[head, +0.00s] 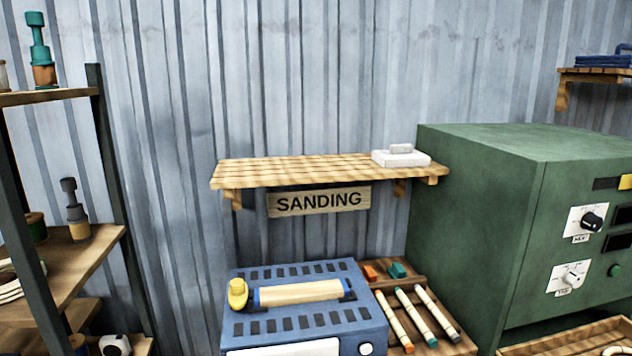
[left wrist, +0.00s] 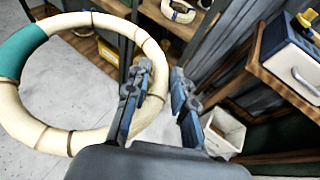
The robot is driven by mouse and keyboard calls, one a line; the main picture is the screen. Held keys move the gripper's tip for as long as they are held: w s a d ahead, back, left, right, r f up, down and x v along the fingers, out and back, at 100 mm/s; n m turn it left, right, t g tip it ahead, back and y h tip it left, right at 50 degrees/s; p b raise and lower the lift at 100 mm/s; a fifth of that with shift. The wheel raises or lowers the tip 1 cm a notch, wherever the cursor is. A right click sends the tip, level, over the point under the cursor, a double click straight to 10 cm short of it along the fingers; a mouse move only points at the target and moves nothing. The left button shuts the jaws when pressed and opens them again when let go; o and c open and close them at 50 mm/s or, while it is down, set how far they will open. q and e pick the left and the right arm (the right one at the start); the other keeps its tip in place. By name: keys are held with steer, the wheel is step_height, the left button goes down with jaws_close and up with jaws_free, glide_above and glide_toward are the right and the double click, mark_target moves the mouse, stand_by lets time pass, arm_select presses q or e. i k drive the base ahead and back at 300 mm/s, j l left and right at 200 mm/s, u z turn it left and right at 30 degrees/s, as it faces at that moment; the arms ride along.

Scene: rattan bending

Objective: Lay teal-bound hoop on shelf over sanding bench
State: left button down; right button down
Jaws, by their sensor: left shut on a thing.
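The teal-bound hoop (left wrist: 70,141), a thick cream ring with brown bindings and a teal wrap on its left, shows in the left wrist view. My left gripper (left wrist: 160,75) is shut on the hoop's right side; the exact contact is partly hidden by a finger. Neither the hoop nor my grippers show in the head view. There, a slatted wooden shelf (head: 290,172) is on the wall above a "SANDING" sign (head: 320,201). A white box-like item (head: 401,158) sits at the shelf's right end; its left and middle are bare.
A blue machine (head: 300,320) with a cream roller stands below the shelf, beside a tray of coloured sticks (head: 460,340). A large green cabinet (head: 480,200) stands close on the right. A rack (head: 75,262) stands at left. A white bin (left wrist: 224,130) is on the floor.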

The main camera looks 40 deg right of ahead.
mark_target(318, 163)
steer(key=i+j+z, duration=0.1)
steer(key=z, duration=0.3)
steer(key=j+z, duration=0.2)
steer(key=z, duration=0.25)
steer(key=i+j+z, duration=0.15)
steer(key=z, duration=0.25)
steer(key=j+z, duration=0.2)
steer(key=z, duration=0.2)
steer(key=j+z, duration=0.2)
steer(key=z, duration=0.2)
